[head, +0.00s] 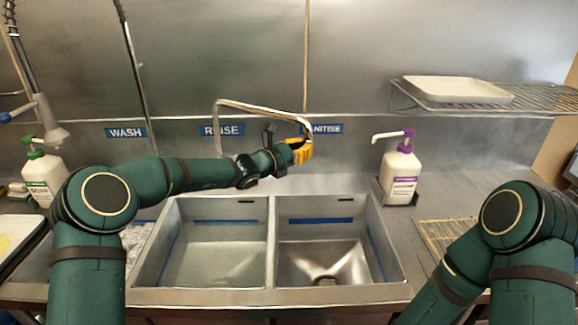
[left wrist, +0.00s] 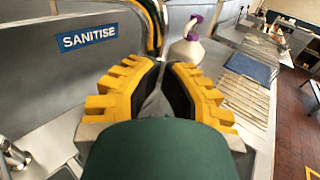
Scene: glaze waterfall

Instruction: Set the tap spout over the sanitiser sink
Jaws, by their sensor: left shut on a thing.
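The silver tap spout (head: 262,109) is an arched tube in front of the steel splashback in the head view. It runs from behind the middle sink toward the right, and its right end comes down at my left gripper (head: 302,150). That gripper's yellow fingers (left wrist: 165,85) are shut on the spout near this end; the grip itself is mostly hidden. The sanitiser sink (head: 325,255) is the right basin, under the SANITISE label (head: 328,129). The gripper appears above its back left part. The label also shows in the left wrist view (left wrist: 87,38). My right gripper is out of view.
The rinse sink (head: 215,250) is left of the sanitiser sink. A white pump bottle with a purple top (head: 400,172) stands right of the basins. A soap bottle (head: 42,175) stands far left. A wire shelf (head: 470,100) with a white tray (head: 457,89) hangs upper right.

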